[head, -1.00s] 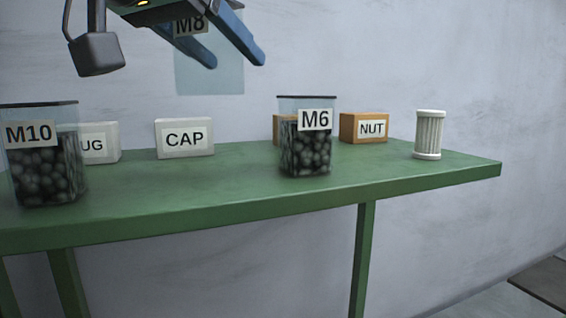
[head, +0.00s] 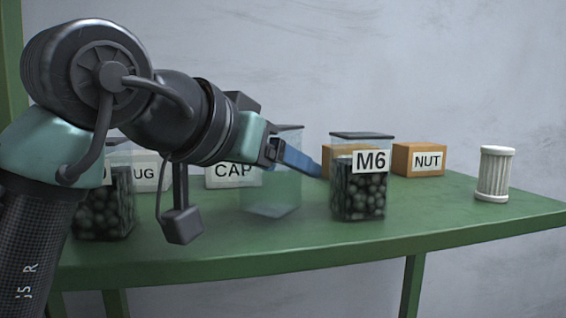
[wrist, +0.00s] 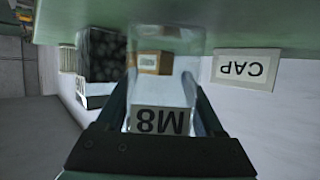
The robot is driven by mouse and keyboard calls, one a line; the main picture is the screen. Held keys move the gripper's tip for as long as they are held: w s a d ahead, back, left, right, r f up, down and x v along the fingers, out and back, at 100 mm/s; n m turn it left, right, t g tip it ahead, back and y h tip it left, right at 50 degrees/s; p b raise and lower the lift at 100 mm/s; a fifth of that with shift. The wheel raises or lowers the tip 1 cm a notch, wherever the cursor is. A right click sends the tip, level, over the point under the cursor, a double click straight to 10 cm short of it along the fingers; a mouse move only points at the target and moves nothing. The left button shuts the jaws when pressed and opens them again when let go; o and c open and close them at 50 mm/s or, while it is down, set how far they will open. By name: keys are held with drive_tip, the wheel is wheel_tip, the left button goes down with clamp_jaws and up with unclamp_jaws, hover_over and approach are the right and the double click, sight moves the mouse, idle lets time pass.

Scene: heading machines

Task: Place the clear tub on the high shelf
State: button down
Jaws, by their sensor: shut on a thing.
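The clear tub (head: 272,190), see-through and apparently empty, is just above or on the green top (head: 400,232), between the CAP box and the M6 tub. I cannot tell whether its base touches. Its M8 label shows upside down in the wrist view, where the tub (wrist: 168,75) sits between my fingers. My gripper (head: 298,160) is shut on the tub's upper part, reaching in from the left; the blue finger crosses in front of it. The green top is the only shelf-like surface I make out.
The M6 tub (head: 359,195) of dark balls stands close right. An orange box (head: 338,152) is behind it, the NUT box (head: 419,160) and white filter (head: 495,174) farther right. The CAP box (head: 232,176) and a dark-filled tub (head: 103,212) are left, partly hidden by my arm.

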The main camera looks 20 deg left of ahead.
drive_tip(key=shift+f, duration=0.3)
drive_tip(key=shift+f, duration=0.1)
drive_tip(key=shift+c, duration=1.4)
unclamp_jaws()
drive_tip(key=shift+f, duration=0.1)
